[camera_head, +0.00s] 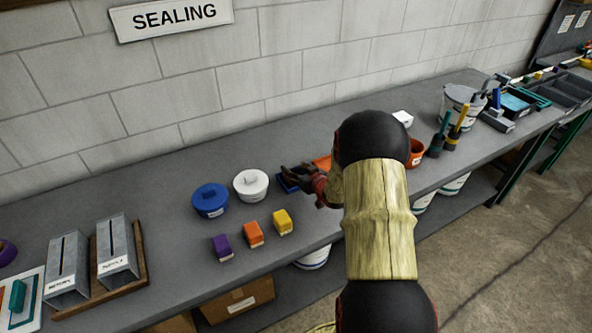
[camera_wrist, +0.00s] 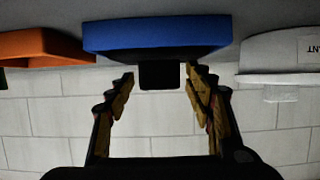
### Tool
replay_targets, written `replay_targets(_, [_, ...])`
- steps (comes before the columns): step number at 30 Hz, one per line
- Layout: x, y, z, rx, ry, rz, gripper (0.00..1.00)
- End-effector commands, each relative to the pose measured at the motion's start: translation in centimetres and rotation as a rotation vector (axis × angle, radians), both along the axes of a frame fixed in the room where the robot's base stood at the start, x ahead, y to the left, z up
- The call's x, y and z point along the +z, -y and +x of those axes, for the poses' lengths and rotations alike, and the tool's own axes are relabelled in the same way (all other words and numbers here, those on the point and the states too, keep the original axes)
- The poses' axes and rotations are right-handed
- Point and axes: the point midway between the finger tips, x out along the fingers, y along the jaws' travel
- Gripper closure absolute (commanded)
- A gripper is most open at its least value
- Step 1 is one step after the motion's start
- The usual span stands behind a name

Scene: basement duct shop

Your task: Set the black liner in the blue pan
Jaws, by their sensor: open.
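The blue pan (camera_wrist: 155,35) sits on the bench in the upside-down wrist view. Part of it shows in the head view (camera_head: 287,186), under my gripper. A black block, seemingly the liner (camera_wrist: 160,76), shows past the pan's rim, so its top stands above the rim. Its lower part is hidden by the pan wall, so I cannot see how it sits inside. My gripper (camera_wrist: 161,82) is open, a finger on each side of the black block, with gaps visible on both sides. In the head view my gripper (camera_head: 296,174) is dark and hides the liner.
An orange pan (camera_wrist: 40,46) is beside the blue one. A white lidded tub (camera_head: 250,185) and blue lidded tub (camera_head: 210,201) stand left. Purple (camera_head: 222,248), orange (camera_head: 253,235) and yellow (camera_head: 283,222) blocks line the front. Metal ducts (camera_head: 117,250) stand far left.

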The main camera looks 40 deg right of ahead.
Motion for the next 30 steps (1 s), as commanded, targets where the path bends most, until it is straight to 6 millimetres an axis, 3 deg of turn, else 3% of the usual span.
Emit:
replay_targets(11, [0.6,-0.1,-0.5,-0.001,0.0,0.001,0.47])
replay_targets(24, [3.9,-1.8,-8.0,-0.003,0.0,0.0,0.47])
replay_targets(30, [4.8,-2.4,-10.2,-0.001,0.0,0.0,0.47])
